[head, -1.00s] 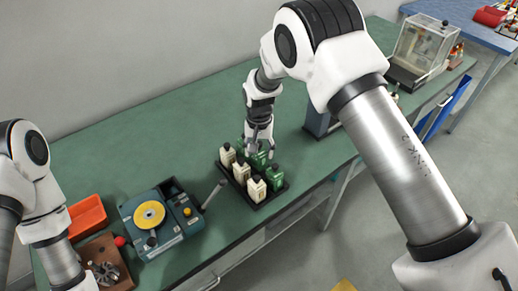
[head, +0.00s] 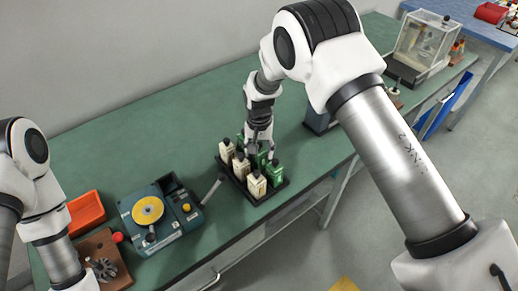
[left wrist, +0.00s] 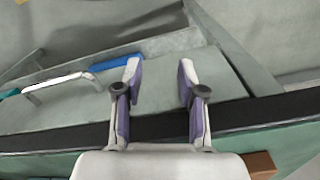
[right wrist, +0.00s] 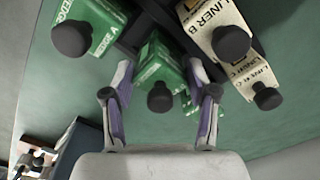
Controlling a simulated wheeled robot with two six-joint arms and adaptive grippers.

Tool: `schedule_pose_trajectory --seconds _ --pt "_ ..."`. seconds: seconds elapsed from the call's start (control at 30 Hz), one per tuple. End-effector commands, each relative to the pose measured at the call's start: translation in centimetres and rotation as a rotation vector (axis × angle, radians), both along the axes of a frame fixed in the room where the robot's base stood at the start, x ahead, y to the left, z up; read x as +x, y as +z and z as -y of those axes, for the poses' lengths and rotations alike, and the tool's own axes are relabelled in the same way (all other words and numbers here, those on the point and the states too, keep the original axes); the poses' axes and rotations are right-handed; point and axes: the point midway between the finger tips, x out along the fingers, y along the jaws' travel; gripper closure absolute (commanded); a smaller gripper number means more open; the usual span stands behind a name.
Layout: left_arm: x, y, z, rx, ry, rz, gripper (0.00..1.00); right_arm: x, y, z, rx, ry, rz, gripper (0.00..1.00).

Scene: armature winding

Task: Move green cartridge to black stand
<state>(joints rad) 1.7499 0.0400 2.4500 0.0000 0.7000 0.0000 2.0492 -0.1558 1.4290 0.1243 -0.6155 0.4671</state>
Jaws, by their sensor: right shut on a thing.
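A green cartridge (right wrist: 156,62) with a dark round knob stands between the fingers of my right gripper (right wrist: 160,78) in the right wrist view. The right gripper is shut on it, over a black stand (head: 267,197). In the head view the fingers largely hide this cartridge. Another green cartridge (head: 275,173) is beside it on the stand, and a row of cream cartridges (head: 257,184) stands to its left. I cannot tell whether the held cartridge still touches the stand. My left gripper (left wrist: 159,72) is open and empty in the left wrist view.
A blue winding machine (head: 158,222) with a yellow disc stands left of the stand. An orange tray (head: 86,212) and a brown board (head: 100,246) are farther left. A clear-sided case (head: 423,45) is at the far right. The green bench top (head: 150,135) behind is clear.

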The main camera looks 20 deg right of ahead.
Motion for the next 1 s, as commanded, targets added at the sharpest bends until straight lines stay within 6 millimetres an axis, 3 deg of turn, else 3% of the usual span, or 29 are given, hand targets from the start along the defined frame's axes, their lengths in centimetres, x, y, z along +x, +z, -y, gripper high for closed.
schedule_pose_trajectory --seconds 0.47,0.5,0.57,0.6,1.0 --pt "0.0 -0.14 0.0 0.0 0.0 0.0 0.6 0.0 -0.27 0.0 0.0 0.0 0.0 0.81" --pt "0.0 -0.14 0.0 0.0 0.0 0.0 0.6 0.0 -0.28 0.0 0.0 0.0 0.0 0.39" --pt "0.0 -0.14 0.0 0.0 0.0 0.0 0.6 0.0 -0.28 0.0 0.0 0.0 0.0 0.17" --pt "0.0 -0.14 0.0 0.0 0.0 0.0 0.6 0.0 -0.28 0.0 0.0 0.0 0.0 0.13" --pt "0.0 -0.15 0.0 0.0 0.0 0.0 0.6 -0.03 -0.31 0.0 0.0 0.0 -0.001 0.13"
